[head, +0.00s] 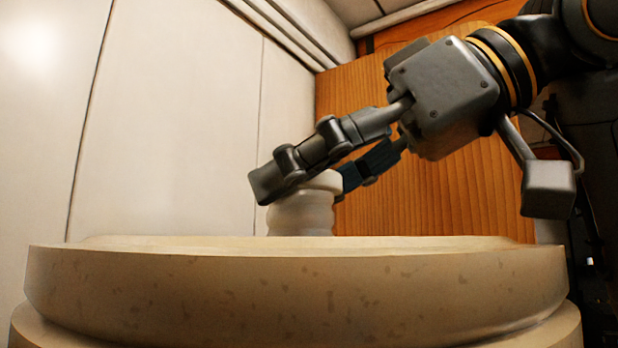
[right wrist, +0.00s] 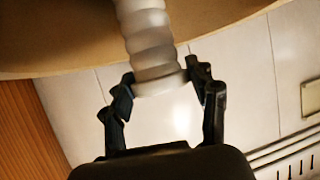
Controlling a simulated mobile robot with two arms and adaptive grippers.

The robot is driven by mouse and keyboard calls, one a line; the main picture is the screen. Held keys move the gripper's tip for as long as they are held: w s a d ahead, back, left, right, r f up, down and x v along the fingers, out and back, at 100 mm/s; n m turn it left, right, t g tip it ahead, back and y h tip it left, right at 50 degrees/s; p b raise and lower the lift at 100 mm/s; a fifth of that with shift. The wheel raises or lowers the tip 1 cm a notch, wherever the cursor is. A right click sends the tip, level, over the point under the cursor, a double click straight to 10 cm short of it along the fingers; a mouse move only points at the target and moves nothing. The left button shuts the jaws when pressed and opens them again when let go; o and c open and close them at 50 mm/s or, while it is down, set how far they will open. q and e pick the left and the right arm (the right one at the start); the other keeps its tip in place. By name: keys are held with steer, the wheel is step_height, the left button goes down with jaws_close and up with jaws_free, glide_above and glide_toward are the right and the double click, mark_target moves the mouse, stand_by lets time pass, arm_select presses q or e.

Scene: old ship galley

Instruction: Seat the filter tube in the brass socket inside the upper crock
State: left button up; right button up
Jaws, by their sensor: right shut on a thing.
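The filter tube (head: 301,212) is a whitish ribbed cylinder with a wider cap at its top. In the head view it stands roughly upright, its lower part hidden behind the rim of the upper crock (head: 300,290). My right gripper (head: 305,180) is shut on the tube's top end, above the rim. In the right wrist view the fingers of the right gripper (right wrist: 163,88) sit on both sides of the wide end of the filter tube (right wrist: 150,45). The tube's far end is out of that picture. The brass socket and the crock's inside are hidden. My left gripper is not in view.
A pale panelled wall (head: 170,130) stands behind the crock on the left. An orange-brown wooden panel (head: 440,190) is behind on the right. The crock's thick speckled rim fills the front. The space above the rim on the left is clear.

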steer(key=shift+f+b, duration=0.35)
steer(key=shift+f, duration=0.15)
steer(key=o, duration=1.4)
steer(key=shift+c, duration=0.2)
steer(key=v, duration=1.2)
